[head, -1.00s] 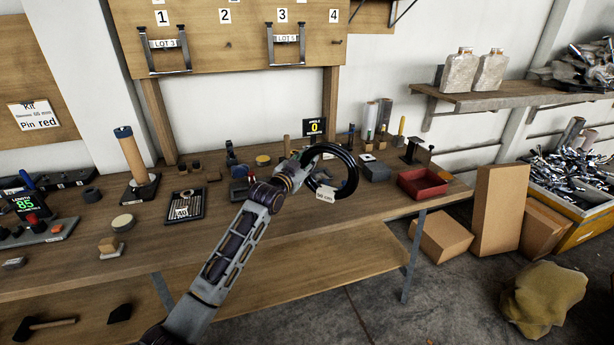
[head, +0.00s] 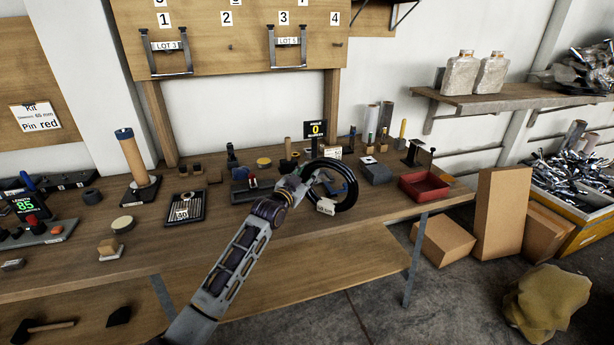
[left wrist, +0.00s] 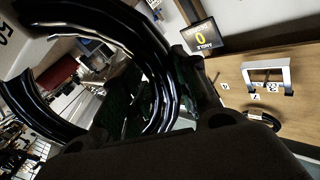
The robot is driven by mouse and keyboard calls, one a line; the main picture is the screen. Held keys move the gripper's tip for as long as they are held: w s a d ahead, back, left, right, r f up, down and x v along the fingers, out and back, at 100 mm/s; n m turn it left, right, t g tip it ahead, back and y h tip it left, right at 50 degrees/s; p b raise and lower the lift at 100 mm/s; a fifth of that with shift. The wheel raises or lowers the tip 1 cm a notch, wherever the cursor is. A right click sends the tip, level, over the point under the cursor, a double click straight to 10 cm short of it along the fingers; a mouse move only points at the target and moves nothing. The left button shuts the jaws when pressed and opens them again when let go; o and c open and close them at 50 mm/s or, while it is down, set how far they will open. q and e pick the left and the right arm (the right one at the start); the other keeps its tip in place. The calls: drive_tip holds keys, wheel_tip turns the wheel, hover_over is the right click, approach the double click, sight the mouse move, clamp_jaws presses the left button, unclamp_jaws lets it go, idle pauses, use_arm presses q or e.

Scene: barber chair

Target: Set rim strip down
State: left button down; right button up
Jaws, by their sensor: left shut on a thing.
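The rim strip is a coiled black glossy ring (head: 346,203) with a white tag (head: 326,207) hanging at its front. My left gripper (head: 306,180) is shut on the left side of the ring and holds it tilted, low over the workbench (head: 300,217) near its front edge. Whether the ring touches the bench top I cannot tell. In the left wrist view the black coil (left wrist: 165,95) fills the left and middle, close to the camera. My right gripper is not in view.
A red tray (head: 424,187) and a grey block (head: 376,173) stand right of the ring. A display reading 0 (head: 315,130) stands behind it. Bare bench shows between that card and my left arm.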

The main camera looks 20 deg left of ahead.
use_arm(q)
drive_tip(key=c, duration=1.1)
unclamp_jaws()
drive_tip(key=shift+f, duration=0.1)
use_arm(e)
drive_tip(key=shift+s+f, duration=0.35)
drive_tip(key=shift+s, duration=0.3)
